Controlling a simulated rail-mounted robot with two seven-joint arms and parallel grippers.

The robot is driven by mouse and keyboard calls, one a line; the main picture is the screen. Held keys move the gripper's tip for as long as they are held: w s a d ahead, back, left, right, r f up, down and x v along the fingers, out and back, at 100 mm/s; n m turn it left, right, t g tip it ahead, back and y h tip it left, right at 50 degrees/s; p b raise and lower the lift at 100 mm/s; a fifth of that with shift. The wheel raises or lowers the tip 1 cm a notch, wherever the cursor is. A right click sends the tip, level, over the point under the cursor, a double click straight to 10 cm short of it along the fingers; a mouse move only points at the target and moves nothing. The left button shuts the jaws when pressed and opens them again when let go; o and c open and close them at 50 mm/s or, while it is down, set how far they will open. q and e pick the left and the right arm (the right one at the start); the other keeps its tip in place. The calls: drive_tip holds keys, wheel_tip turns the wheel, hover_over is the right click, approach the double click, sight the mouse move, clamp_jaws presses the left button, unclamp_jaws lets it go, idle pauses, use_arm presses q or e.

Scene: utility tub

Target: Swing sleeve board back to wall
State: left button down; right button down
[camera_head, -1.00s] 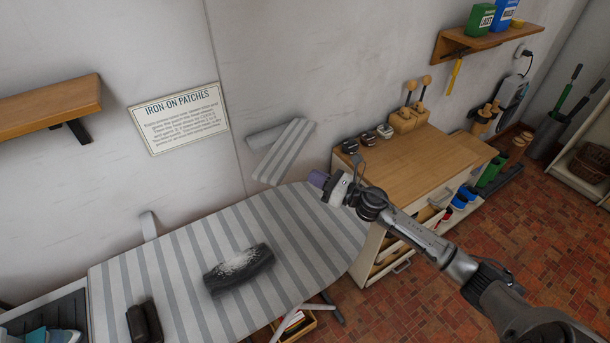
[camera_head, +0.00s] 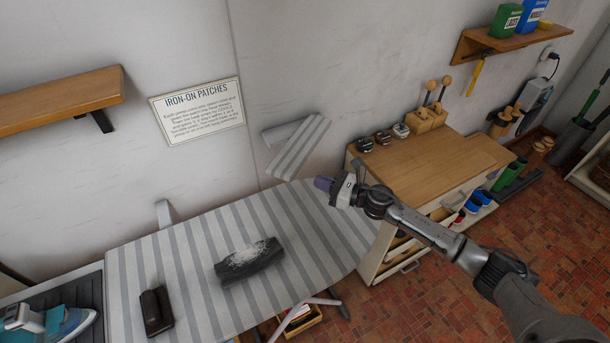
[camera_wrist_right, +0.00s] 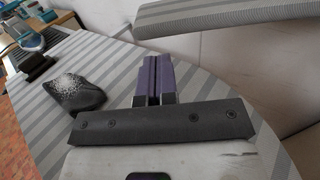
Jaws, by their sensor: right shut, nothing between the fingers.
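The sleeve board (camera_head: 299,147) is a small grey-and-white striped board at the wall, above the far right end of the striped ironing board (camera_head: 195,240). It sticks out from the wall at an angle. In the right wrist view the sleeve board (camera_wrist_right: 215,17) crosses the top, beyond my fingers. My right gripper (camera_head: 323,183) is just below and right of the sleeve board's outer end, apart from it. Its purple fingers (camera_wrist_right: 153,80) are shut with nothing between them, over the ironing board. My left gripper is not in view.
A dark cloth roll with white powder (camera_head: 248,259) and a dark brown block (camera_head: 155,309) lie on the ironing board. An iron (camera_head: 60,325) stands at lower left. A wooden-topped drawer cabinet (camera_head: 420,155) is to the right, with some drawers open.

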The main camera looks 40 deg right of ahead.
sight(297, 174)
drive_tip(key=x, duration=0.4)
drive_tip(key=shift+w, duration=0.15)
drive_tip(key=shift+w+a, duration=0.25)
drive_tip(key=shift+w, duration=0.2)
drive_tip(key=shift+w, duration=0.1)
